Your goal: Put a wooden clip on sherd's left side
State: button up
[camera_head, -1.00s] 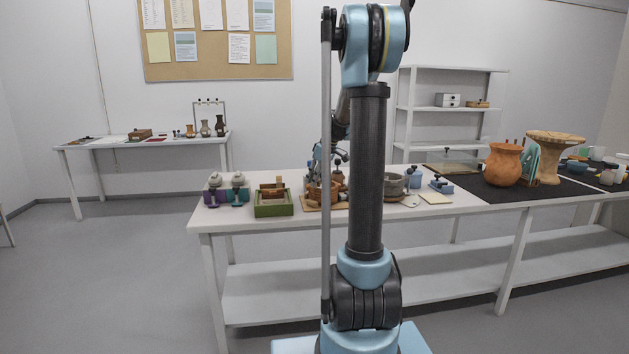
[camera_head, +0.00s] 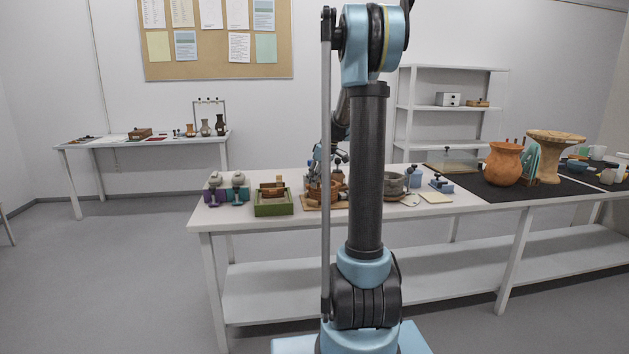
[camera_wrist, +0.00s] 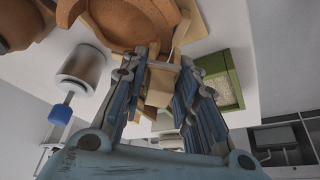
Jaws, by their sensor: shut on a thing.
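The terracotta sherd (camera_wrist: 130,22) fills the top of the wrist view. In the head view a brown piece (camera_head: 315,190) shows on a wooden board (camera_head: 312,206), partly hidden by my arm. My gripper (camera_wrist: 164,58) is shut on a pale wooden clip (camera_wrist: 160,84) that shows between its fingers. The fingertips are close beside the sherd's edge. I cannot tell whether the clip touches the sherd. In the head view my gripper (camera_head: 323,166) is over the board, mostly hidden by my arm column.
A green box (camera_head: 273,209) with wooden pieces stands left of the board; it also shows in the wrist view (camera_wrist: 243,62). Purple and teal clamps (camera_head: 226,194) stand farther left. A grey bowl (camera_head: 394,186) and an orange jar (camera_head: 503,163) are to the right.

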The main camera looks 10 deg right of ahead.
jog(key=shift+f, duration=0.4)
dwell(0.3)
jog(key=o, duration=0.8)
dwell(0.4)
jog(key=shift+r, duration=2.25)
